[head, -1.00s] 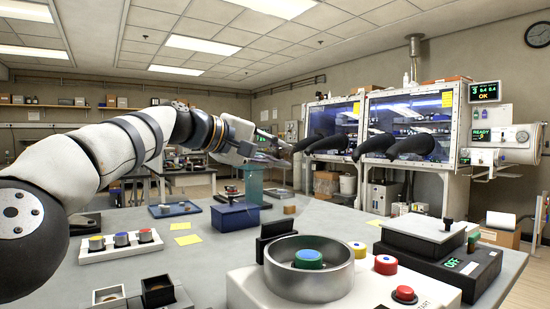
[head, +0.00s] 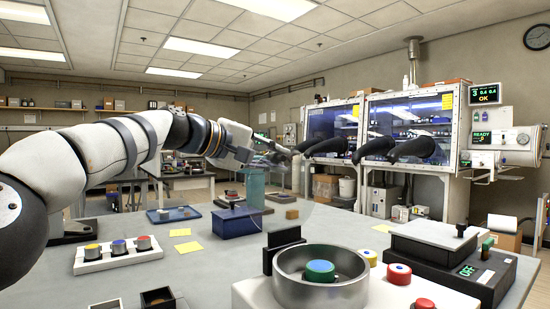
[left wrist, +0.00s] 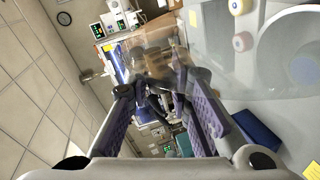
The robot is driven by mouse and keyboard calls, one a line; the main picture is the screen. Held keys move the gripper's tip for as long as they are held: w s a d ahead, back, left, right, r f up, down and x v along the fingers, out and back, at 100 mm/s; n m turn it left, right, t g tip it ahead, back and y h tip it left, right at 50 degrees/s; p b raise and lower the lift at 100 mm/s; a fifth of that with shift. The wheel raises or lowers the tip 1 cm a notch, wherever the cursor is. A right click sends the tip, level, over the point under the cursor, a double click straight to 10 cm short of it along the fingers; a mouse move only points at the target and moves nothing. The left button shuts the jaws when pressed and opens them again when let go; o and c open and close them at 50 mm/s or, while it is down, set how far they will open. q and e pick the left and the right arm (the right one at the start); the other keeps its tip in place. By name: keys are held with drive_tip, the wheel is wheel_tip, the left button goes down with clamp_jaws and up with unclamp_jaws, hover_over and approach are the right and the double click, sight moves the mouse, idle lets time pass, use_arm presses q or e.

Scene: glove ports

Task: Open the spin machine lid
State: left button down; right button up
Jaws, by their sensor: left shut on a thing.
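The spin machine (head: 300,292) is a white box at the front of the table, with an open-topped metal bowl (head: 320,290) on it. A black hinge block (head: 285,241) stands at the bowl's back left edge. The clear lid (head: 290,203) shows only faintly, raised above the hinge and off the bowl. In the left wrist view a see-through sheet (left wrist: 205,72) spreads beyond the fingers. My left gripper (head: 279,154), also in the left wrist view (left wrist: 160,92), is shut on the lid; the contact is unclear.
A black device with an OFF display (head: 450,265) stands right of the machine. The glove box (head: 415,130) stands behind.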

use_arm(q)
drive_tip(key=c, duration=1.5)
unclamp_jaws()
drive_tip(key=shift+w+a+f, duration=0.1)
drive_tip(key=shift+f, duration=0.05)
drive_tip(key=shift+o, duration=0.2)
drive_tip(key=shift+s+a+r, duration=0.25)
drive_tip(key=shift+s+a, duration=0.1)
drive_tip(key=shift+a, duration=0.1)
drive_tip(key=v, duration=1)
drive_tip(key=shift+s+a, duration=0.25)
drive_tip(key=shift+a, duration=0.05)
